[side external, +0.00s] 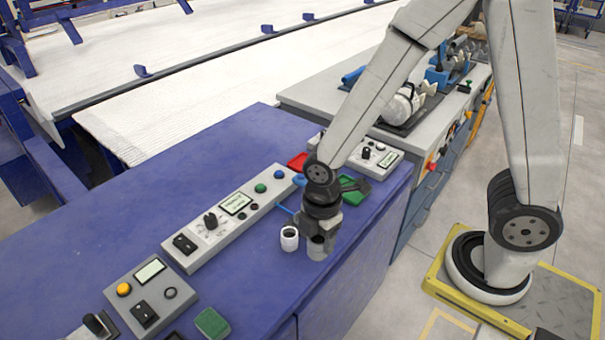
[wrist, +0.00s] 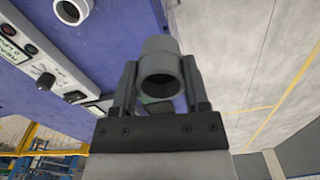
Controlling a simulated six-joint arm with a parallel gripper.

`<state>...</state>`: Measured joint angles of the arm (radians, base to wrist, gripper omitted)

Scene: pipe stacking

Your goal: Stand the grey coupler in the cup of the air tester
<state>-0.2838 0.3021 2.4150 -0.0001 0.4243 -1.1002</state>
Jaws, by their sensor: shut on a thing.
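The grey coupler (side external: 318,250) is a short, wide tube, held about upright near the front edge of the blue bench. My gripper (side external: 323,229) points down and is shut on it. In the wrist view the coupler (wrist: 160,58) sits between the two fingers of my gripper (wrist: 160,92), its round opening facing the camera. A white cup (side external: 289,238) with a dark hollow stands on the bench just left of the coupler, apart from it. It looks like the tester's cup and also shows at the top of the wrist view (wrist: 68,12). Whether the coupler touches the bench is unclear.
A long grey control panel (side external: 225,218) with knobs and a display lies behind the cup. A smaller panel (side external: 150,290) is at the front left. Red (side external: 298,161) and green (side external: 354,190) trays lie behind my gripper. Bare blue bench lies left of the cup.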

